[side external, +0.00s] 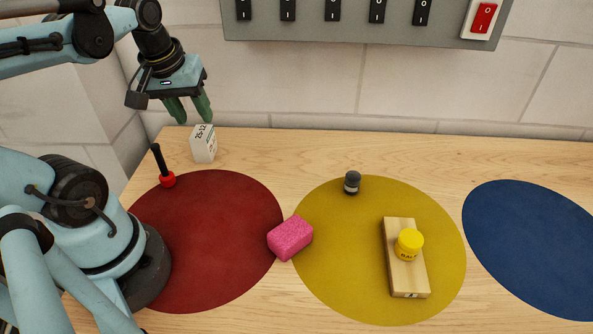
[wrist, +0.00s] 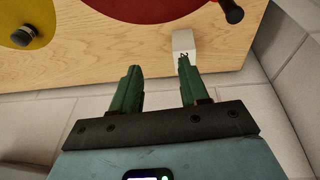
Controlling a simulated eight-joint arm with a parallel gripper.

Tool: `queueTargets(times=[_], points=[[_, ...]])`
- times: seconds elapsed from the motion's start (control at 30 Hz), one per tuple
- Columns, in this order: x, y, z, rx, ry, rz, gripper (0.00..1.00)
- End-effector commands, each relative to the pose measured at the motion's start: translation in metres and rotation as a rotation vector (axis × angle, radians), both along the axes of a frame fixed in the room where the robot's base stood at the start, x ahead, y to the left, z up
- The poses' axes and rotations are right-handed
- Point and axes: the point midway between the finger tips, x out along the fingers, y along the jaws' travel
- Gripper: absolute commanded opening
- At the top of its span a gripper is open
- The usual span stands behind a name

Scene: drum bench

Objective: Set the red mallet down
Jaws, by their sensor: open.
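The red mallet (side external: 167,179) has a small red head and a black handle. It stands head down at the upper left edge of the red round pad (side external: 215,250), its handle pointing up. In the wrist view, the dark handle end of the mallet (wrist: 232,11) shows at the upper right. My gripper (side external: 189,118) is open and empty, above the back edge of the bench and up and to the right of the mallet, apart from it. In the wrist view, nothing is between the green fingers (wrist: 158,66).
A white numbered block (side external: 204,144) stands just below my gripper. A pink block (side external: 290,238) lies between the red and yellow pads. The yellow pad (side external: 340,285) holds a dark jar (side external: 352,183) and a wooden block (side external: 396,228) with a yellow jar (side external: 408,244). The blue pad (side external: 530,245) is clear.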

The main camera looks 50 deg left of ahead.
Motion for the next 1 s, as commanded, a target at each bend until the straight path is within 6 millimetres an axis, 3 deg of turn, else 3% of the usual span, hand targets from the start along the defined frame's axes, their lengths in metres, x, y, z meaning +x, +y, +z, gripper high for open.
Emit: queueTargets(times=[0.1, 0.2, 0.4, 1.0], points=[[0.029, -0.04, -0.007, 0.088, -0.11, -0.308, 0.45], [0.045, -0.069, -0.01, 0.149, -0.194, -0.508, 0.45], [0.058, -0.103, -0.01, 0.218, -0.293, -0.721, 0.45], [0.059, -0.107, -0.01, 0.226, -0.304, -0.743, 0.45]])
